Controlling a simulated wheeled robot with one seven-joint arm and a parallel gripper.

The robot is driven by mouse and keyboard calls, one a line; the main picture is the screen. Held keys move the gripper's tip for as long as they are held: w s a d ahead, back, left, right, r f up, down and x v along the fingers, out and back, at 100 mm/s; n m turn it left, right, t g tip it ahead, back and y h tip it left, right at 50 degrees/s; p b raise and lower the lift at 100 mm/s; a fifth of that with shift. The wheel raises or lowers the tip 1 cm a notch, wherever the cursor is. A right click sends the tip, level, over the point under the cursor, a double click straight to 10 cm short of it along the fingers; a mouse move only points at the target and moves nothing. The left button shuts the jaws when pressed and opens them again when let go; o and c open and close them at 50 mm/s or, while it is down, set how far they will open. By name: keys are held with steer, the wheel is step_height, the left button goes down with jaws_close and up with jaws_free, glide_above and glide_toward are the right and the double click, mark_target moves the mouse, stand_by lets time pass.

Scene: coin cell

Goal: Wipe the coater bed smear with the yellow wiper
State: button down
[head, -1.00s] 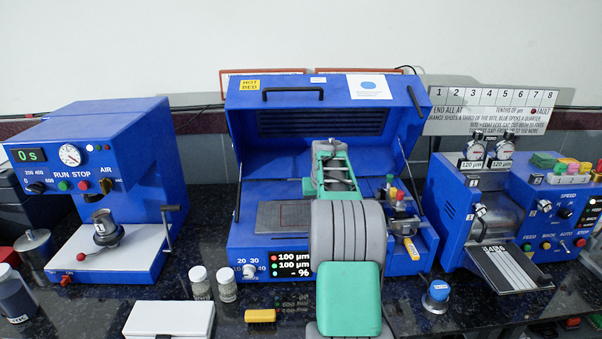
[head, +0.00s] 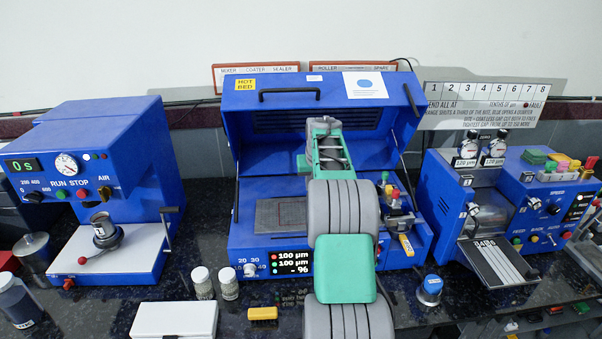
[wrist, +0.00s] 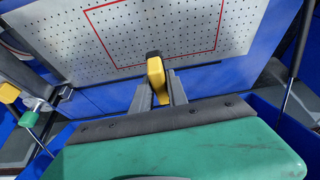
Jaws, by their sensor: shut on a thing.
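In the wrist view my gripper (wrist: 159,90) is shut on the yellow wiper (wrist: 156,72), which has a dark tip pointing at the coater bed. The bed (wrist: 190,32) is a pale perforated plate with a red outline. The wiper's tip lies near the lower red line; I cannot tell whether it touches the plate. In the head view the bed (head: 268,216) shows as a dark plate under the raised blue hood, left of my arm. My arm hides the gripper and wiper there. I cannot make out a smear.
The raised coater hood (head: 318,95) stands over and behind the bed. Right of the bed are knobs and a yellow-handled tool (head: 406,245). Blue machines flank the coater.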

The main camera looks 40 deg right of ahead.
steer(key=shift+r+p, duration=0.7)
steer(key=shift+r, duration=0.55)
